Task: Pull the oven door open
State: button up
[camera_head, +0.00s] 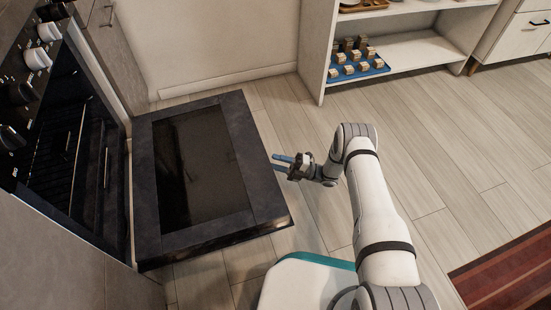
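The oven door (247,160) is folded down and lies about level in front of the oven, its dark glass panel facing up. The oven cavity (75,150) stands open at the left, with racks showing inside. My gripper (278,164) is just right of the door's outer edge, with its bluish fingers pointing left toward it. A small gap shows between the two fingers, and nothing is seen between them. Whether the fingertips touch the door edge is hard to tell. The door's handle is not visible from here.
Control knobs (37,59) line the oven front at upper left. A white shelf unit (415,50) with a blue tray (357,72) of small blocks stands at the back. A red rug (510,275) lies at lower right. Wooden floor between them is clear.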

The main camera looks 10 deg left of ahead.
jog(key=shift+s+d+f, duration=0.1)
jog(key=shift+d+f, duration=0.15)
jog(key=shift+f, duration=0.25)
jog(key=shift+c, duration=0.3)
